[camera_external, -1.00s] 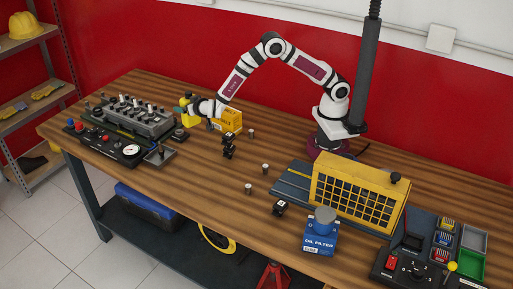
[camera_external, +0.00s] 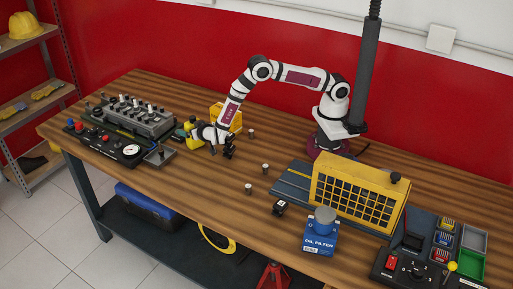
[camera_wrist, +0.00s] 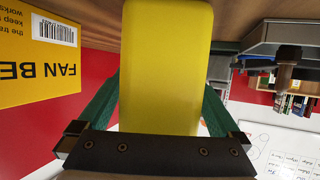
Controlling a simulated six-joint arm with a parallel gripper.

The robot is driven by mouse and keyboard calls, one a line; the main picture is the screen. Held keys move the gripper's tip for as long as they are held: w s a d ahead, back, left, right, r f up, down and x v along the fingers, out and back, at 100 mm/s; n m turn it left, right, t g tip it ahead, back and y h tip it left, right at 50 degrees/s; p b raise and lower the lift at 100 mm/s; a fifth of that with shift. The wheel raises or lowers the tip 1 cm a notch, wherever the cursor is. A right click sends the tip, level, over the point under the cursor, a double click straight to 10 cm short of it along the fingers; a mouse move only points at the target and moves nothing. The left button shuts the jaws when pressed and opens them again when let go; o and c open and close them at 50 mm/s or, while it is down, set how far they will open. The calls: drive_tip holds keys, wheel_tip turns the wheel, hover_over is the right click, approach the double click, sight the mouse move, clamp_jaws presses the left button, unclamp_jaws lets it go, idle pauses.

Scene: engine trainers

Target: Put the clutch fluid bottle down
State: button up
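The clutch fluid bottle is a yellow container (camera_external: 193,143) at the left part of the workbench, next to the trainer panel. In the wrist view the yellow bottle (camera_wrist: 165,70) fills the middle, between the two green fingers. My gripper (camera_wrist: 162,85) is shut on it, with one finger against each side. The external view also shows my gripper (camera_external: 189,132) at the bottle, low near the bench top. The bottle looks upright. Whether its base touches the wood cannot be told, and its label and cap are not clear.
A yellow fan belt box (camera_external: 226,115) stands just right of the bottle; it also shows in the wrist view (camera_wrist: 38,50). The trainer panel (camera_external: 125,130) is close on the left.

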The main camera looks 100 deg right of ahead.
drive_tip(key=shift+a+r, duration=0.1)
drive_tip(key=shift+r, duration=0.1)
drive_tip(key=s+a+r+n+t+y, duration=0.25)
drive_tip(key=a+r+y, duration=0.55)
drive_tip(key=a, duration=0.4)
drive_tip(key=s+a+r+n+t+y, duration=0.25)
drive_tip(key=a+r+y, duration=0.25)
drive_tip(key=a+r, duration=0.6)
drive_tip(key=s+f+n+g+y, duration=0.1)
drive_tip(key=s+g, duration=0.9)
drive_tip(key=s, duration=2.3)
drive_tip(key=shift+s+d+f+n, duration=0.25)
drive_tip(key=shift+d+f+n, duration=0.2)
drive_tip(key=shift+n, duration=0.55)
